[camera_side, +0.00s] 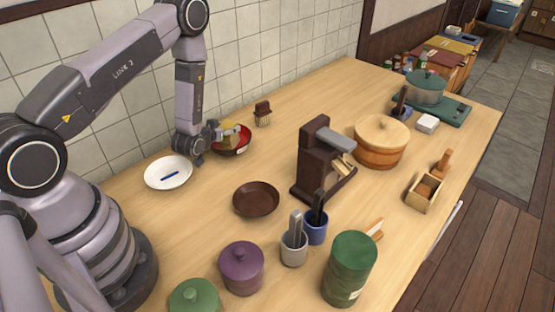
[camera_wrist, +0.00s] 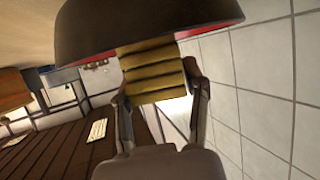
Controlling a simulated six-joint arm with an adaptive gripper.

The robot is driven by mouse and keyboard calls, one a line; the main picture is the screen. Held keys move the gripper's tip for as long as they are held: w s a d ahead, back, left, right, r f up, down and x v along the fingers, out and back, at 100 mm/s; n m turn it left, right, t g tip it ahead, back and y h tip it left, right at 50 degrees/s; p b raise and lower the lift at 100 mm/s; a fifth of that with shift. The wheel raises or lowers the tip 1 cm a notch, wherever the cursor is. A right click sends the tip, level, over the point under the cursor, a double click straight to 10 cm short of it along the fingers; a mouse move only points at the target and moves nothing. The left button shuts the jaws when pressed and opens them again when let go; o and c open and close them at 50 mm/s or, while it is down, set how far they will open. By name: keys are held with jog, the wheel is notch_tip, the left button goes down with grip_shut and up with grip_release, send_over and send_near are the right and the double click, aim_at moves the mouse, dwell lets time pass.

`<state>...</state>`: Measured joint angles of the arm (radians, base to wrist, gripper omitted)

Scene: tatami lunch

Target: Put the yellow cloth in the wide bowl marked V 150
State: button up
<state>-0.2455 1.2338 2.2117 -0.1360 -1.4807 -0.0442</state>
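A folded, ribbed yellow cloth (camera_side: 229,127) shows at the red-lined dark bowl (camera_side: 234,151) near the tiled wall. My gripper (camera_side: 228,132) is at this bowl, its fingers reaching level across the cloth. In the wrist view, the cloth (camera_wrist: 153,72) lies between the two fingertips (camera_wrist: 155,80), which meet its sides. The dark bowl (camera_wrist: 145,30) covers the cloth's far end there. I cannot tell whether the cloth rests on the bowl. A white bowl (camera_side: 155,182) with a blue object or mark in it stands to the left. I cannot read V 150 on any bowl.
A brown bowl (camera_side: 256,198) stands in front. A dark brown machine (camera_side: 314,160) and a wooden lidded tub (camera_side: 381,142) stand to the right. Purple (camera_side: 241,267) and green (camera_side: 349,268) containers stand at the front. The counter between the white and brown bowls is clear.

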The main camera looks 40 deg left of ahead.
jog(key=o, duration=0.4)
jog(key=shift+r, duration=0.1)
jog(key=v, duration=0.7)
jog(key=d+r+m+g+h, duration=0.15)
jog(key=d+r, duration=0.25)
jog(key=r, duration=0.7)
jog(key=d+r+g+h, duration=0.1)
jog(key=d+r+h, duration=0.15)
jog(key=r, duration=0.75)
jog(key=s+d+r+m+g, duration=0.1)
jog(key=s+r, duration=0.3)
jog(key=s, duration=0.4)
jog(key=s+d+r+m+g, duration=0.1)
jog(key=s+d+r+g, duration=0.1)
jog(key=s, duration=0.6)
jog(key=s+d+r+m+g+h, duration=0.1)
jog(key=s+d+r, duration=0.1)
jog(key=s+r, duration=0.3)
jog(key=shift+s+r+g, duration=0.15)
jog(key=shift+s, duration=0.55)
jog(key=shift+s+r+g, duration=0.1)
jog(key=shift+s+r, duration=0.05)
jog(key=shift+s, duration=0.55)
